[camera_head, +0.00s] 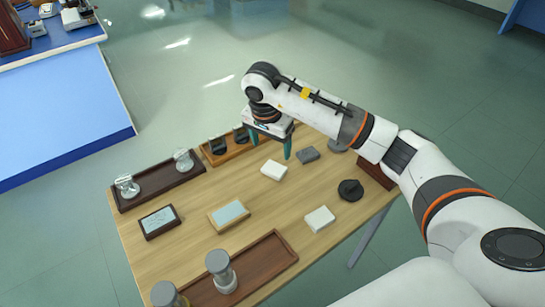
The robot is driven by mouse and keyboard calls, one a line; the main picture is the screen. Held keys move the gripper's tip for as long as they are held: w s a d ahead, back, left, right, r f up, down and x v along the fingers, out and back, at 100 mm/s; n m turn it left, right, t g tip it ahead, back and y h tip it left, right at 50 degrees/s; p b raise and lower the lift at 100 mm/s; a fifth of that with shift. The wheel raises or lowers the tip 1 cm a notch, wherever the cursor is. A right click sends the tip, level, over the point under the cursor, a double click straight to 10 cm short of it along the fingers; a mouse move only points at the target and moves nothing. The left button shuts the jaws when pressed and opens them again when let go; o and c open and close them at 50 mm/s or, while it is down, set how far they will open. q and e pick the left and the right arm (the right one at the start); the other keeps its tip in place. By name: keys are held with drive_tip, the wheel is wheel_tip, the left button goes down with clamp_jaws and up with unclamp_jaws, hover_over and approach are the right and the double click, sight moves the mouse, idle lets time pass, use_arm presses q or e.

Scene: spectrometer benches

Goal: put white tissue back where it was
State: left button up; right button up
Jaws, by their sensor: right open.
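One white block (273,170) is near the table's far side, the other white block (319,219) nearer the right front. My right gripper (271,149) points down over the far part of the table. Its teal fingers are apart with nothing seen between them, just behind the far white block. I cannot tell how high the fingertips are. My left gripper is not in view.
A grey block (308,154) lies right of the gripper, and a black round piece (350,190) lies farther right. Two framed plates (229,215) lie mid-table. A blue bench (62,110) is far left.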

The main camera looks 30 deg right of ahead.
drive_tip(key=shift+s+a+r, duration=0.1)
drive_tip(key=shift+r, duration=0.65)
drive_tip(key=shift+s+a+r, duration=0.1)
drive_tip(key=shift+r, duration=0.65)
